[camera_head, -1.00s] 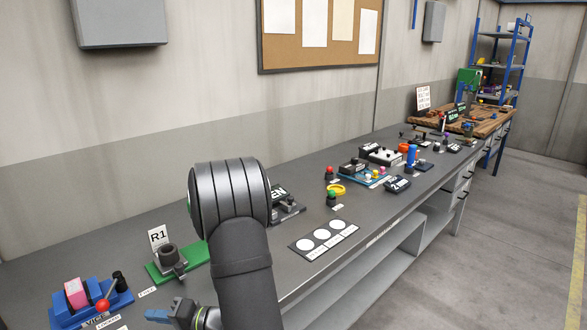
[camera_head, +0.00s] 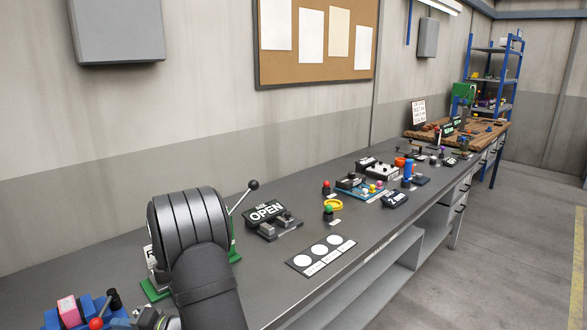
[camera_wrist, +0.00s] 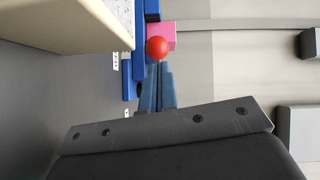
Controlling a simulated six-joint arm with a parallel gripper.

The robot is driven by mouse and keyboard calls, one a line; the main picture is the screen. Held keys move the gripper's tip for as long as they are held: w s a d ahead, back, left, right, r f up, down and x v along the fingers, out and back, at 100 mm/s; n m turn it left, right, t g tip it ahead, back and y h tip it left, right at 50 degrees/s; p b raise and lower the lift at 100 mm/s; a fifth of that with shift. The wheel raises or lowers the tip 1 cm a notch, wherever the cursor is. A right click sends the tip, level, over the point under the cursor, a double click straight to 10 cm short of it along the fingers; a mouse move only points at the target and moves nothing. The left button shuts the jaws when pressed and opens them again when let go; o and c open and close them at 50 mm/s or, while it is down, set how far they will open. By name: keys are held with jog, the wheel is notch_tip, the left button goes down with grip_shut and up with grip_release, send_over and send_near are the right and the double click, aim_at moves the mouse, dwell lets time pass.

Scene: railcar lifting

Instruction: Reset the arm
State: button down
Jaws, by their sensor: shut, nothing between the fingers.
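My gripper (camera_wrist: 158,68) shows in the wrist view with its two blue fingers together and nothing between them. A red ball knob (camera_wrist: 157,47) appears just beyond the fingertips; I cannot tell whether they touch. The knob also shows in the head view (camera_head: 96,324), low at the left, by the blue vice with a pink block (camera_head: 69,311). My dark arm covers the lower left of the head view and hides most of the R1 stand on its green base (camera_head: 154,290).
A black-knobbed lever (camera_head: 253,185) rises behind my arm. Right of it are the AUX OPEN sign (camera_head: 266,211), a plate with white circles (camera_head: 320,251), a yellow ring (camera_head: 333,204), and several small fixtures. The bench front edge is clear.

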jog(key=shift+s+d, duration=0.1)
jog(key=shift+s, duration=0.4)
jog(key=d, duration=0.4)
jog(key=s+d, duration=0.1)
jog(key=d, duration=0.4)
jog(key=s+d, duration=0.1)
jog(key=d, duration=0.4)
jog(key=shift+d+r, duration=0.2)
jog(key=shift+r, duration=0.2)
jog(key=a, duration=0.9)
jog(key=w+a, duration=0.1)
jog(key=a, duration=0.3)
jog(key=shift+a+f, duration=0.35)
jog(key=shift+a, duration=0.05)
jog(key=shift+w+a, duration=0.2)
jog(key=shift+w, duration=0.45)
jog(key=shift+w+a, duration=0.15)
jog(key=shift+w, duration=0.45)
jog(key=w+d, duration=0.3)
jog(key=shift+w, duration=0.3)
jog(key=w, duration=0.2)
jog(key=w+d, duration=0.1)
jog(key=w, duration=0.3)
jog(key=shift+d, duration=0.3)
jog(key=shift+w+n+g, duration=0.7)
jog(key=shift+w+g, duration=0.1)
jog(key=shift+g, duration=0.5)
jog(key=shift+d, duration=0.4)
